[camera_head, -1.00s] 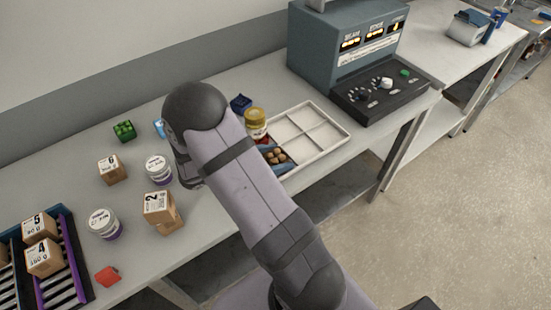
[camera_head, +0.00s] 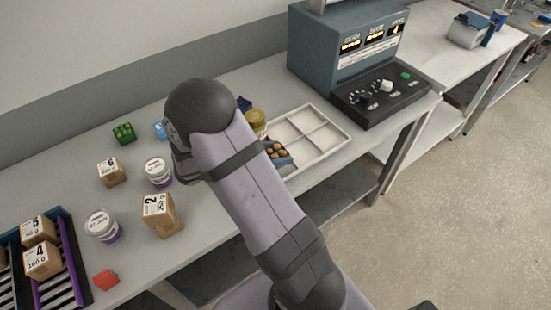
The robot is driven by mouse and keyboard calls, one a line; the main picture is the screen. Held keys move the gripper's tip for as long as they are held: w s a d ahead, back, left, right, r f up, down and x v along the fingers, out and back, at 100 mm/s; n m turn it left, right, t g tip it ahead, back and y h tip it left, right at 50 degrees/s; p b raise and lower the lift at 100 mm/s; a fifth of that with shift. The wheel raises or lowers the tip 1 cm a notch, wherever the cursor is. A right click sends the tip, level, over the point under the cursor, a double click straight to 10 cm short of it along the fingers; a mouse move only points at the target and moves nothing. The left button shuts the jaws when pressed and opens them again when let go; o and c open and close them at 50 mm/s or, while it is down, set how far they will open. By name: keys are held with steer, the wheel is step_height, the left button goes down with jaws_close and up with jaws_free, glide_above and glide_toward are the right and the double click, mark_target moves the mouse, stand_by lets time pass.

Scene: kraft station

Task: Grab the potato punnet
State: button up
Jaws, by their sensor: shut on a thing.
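The potato punnet (camera_head: 284,161) is a small blue tray holding several round brown potatoes (camera_head: 276,149). It shows just right of my arm, at the near-left part of the white divided tray (camera_head: 335,151). My arm covers its left side. It looks slightly tilted; whether it touches the tray cannot be told. My gripper is hidden behind my own wrist and forearm, so its fingers and their contact with the punnet cannot be seen.
A jar with a gold lid (camera_head: 256,118) stands close behind the punnet. A blue-grey machine (camera_head: 345,50) is at the back right. Boxes, jars and a red block (camera_head: 106,280) stand on the left. A dark rack (camera_head: 66,250) is at the far left.

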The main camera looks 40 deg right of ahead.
mark_target(276, 151)
steer(key=shift+r+b, duration=0.3)
steer(key=shift+r, duration=3.15)
